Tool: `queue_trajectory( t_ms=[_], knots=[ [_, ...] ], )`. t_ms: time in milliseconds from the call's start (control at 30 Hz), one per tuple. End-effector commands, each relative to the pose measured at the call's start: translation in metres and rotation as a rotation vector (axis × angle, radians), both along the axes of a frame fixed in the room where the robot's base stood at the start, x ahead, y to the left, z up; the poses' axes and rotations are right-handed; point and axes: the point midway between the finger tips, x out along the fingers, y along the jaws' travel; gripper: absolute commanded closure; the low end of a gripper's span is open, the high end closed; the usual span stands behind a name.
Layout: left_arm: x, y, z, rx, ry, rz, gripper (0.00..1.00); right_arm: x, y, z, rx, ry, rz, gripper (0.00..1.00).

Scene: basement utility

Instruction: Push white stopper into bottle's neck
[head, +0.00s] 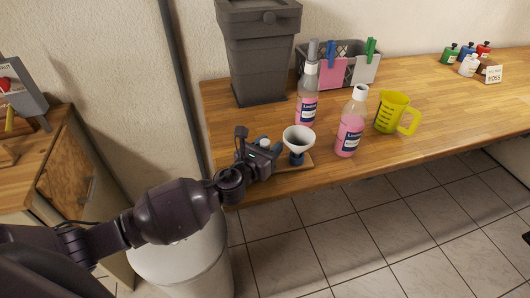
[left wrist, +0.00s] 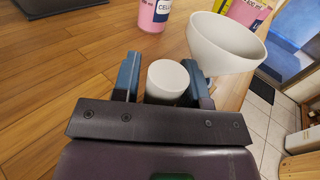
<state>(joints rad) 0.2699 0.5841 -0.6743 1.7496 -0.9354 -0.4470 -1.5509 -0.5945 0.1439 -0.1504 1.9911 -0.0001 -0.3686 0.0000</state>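The white stopper (left wrist: 167,80) sits between the two fingers of my left gripper (left wrist: 166,82) in the left wrist view. It shows small in the head view (head: 264,142), between the fingers of my left gripper (head: 259,143). I cannot tell whether the fingers touch it. Two bottles of pink liquid stand on the wooden worktop. The nearer bottle (head: 350,130) has a white top. The farther bottle (head: 308,105) has a tall grey piece on its neck. Both are upright and apart from my gripper. My right gripper is not in view.
A yellow jug (head: 392,112), a grey basket (head: 349,50) and a dark bin (head: 258,50) stand on the worktop (head: 430,92). Its front edge is near.

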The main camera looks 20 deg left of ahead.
Motion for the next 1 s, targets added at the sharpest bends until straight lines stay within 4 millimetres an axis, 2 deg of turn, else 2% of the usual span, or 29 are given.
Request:
queue_trajectory(
  t_ms=[33, 267, 300, 533, 667, 867, 1000],
  knots=[
    [0.000, 0.000, 0.000, 0.000, 0.000, 0.000, 0.60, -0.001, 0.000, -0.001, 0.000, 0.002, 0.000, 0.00],
    [0.000, 0.000, 0.000, 0.000, 0.000, 0.000, 0.96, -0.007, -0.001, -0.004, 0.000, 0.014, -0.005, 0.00],
    [0.000, 0.000, 0.000, 0.000, 0.000, 0.000, 0.97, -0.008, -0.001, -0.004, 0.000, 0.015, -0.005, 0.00],
    [0.000, 0.000, 0.002, 0.000, -0.001, 0.000, 0.97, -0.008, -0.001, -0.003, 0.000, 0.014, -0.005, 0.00],
    [0.000, 0.001, 0.013, 0.001, -0.003, -0.001, 0.97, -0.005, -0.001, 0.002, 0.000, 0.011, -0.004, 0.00],
    [0.000, 0.000, 0.053, 0.002, -0.006, -0.003, 0.97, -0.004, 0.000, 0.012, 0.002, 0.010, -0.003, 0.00],
    [0.000, 0.000, 0.090, 0.002, -0.007, -0.003, 0.97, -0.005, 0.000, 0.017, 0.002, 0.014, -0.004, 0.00]
  ],
)
